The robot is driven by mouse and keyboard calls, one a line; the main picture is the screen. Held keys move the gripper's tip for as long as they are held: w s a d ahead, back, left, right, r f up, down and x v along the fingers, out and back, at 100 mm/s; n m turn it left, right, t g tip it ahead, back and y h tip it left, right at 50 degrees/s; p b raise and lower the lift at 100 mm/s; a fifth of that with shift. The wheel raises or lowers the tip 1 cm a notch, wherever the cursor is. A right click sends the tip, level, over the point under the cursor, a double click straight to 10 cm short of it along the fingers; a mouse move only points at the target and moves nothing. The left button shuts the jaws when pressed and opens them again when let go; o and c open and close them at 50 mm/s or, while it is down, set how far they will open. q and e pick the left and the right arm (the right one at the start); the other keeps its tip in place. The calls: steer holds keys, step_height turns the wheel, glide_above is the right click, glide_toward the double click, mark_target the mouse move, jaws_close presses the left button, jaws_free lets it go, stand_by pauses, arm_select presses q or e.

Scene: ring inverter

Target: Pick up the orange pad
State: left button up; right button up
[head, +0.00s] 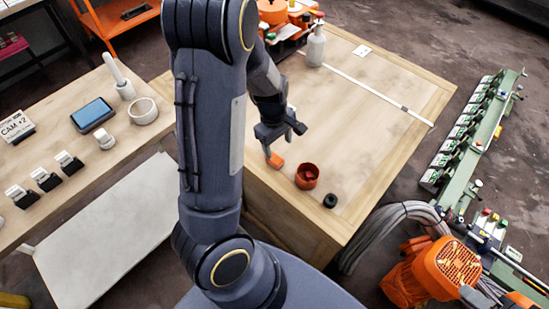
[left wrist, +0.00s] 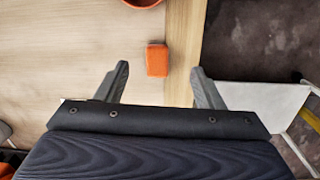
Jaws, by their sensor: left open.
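The orange pad (head: 275,160) is a small orange block lying on the wooden table (head: 375,110) near its left edge. In the left wrist view the orange pad (left wrist: 157,60) lies between and a little beyond the fingertips, apart from both. My left gripper (left wrist: 160,75) is open and empty. In the head view my left gripper (head: 283,134) is over the table close to the pad, and part of the pad's surroundings is hidden by the arm. My right gripper is not in either view.
A red-orange cup (head: 307,176) stands right of the pad, with a dark ring (head: 330,201) beside it. A spray bottle (head: 316,46) stands at the back of the table. The table's middle is clear. A side table (head: 60,155) with a tablet stands at left.

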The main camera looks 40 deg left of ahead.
mark_target(275, 158)
arm_select(q)
steer(key=shift+w+a+f+n+y, duration=0.15)
steer(key=shift+w+a+f+n, duration=0.15)
steer(key=shift+a+f, duration=0.2)
steer(key=shift+w+a+f+n+y, duration=0.2)
steer(key=shift+a+f+n, duration=0.15)
steer(key=shift+f, duration=0.2)
steer(key=f, duration=0.8)
steer(key=shift+w+a, duration=0.2)
steer(key=shift+a, duration=0.1)
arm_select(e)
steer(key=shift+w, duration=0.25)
arm_select(q)
steer(key=c, duration=1.1)
steer(key=shift+o, duration=0.2)
steer(key=shift+r, duration=0.1)
